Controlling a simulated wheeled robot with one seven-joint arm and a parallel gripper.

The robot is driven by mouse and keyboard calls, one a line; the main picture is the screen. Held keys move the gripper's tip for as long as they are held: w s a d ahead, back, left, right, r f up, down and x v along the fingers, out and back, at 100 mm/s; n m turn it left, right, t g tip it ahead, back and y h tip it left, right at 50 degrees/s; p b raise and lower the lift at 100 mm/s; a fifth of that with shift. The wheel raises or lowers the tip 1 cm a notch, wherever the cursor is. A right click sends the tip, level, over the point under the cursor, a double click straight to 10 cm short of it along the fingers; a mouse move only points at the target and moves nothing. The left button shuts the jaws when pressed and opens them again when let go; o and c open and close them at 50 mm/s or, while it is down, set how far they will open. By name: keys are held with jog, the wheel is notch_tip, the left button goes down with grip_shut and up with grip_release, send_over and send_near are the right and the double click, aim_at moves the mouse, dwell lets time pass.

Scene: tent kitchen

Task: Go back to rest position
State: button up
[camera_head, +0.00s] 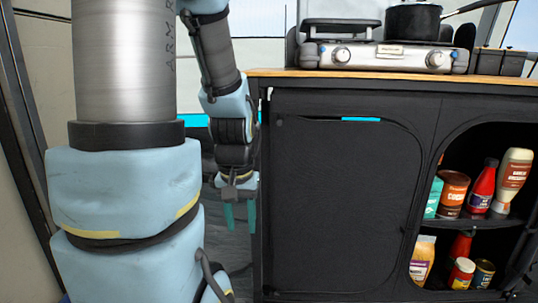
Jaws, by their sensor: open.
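My gripper (241,214) hangs at the end of my arm, left of the middle of the head view. Its teal fingers point down, and I see a gap between them with nothing held. It is just left of the dark front left edge of the kitchen cabinet (330,190). I cannot tell how far apart they are. My arm's large upper part fills the left of the view and hides what is behind it.
A camping stove (382,57) with a black pot (413,22) stands on the wooden countertop (400,76). Open shelves (470,223) at the right hold several bottles, jars and cans. Some dark floor shows between my arm and the cabinet.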

notch_tip(320, 180, up, 38)
jog(key=p, duration=3.8)
jog(key=shift+s+a+r, duration=0.2)
jog(key=shift+s+a, duration=0.1)
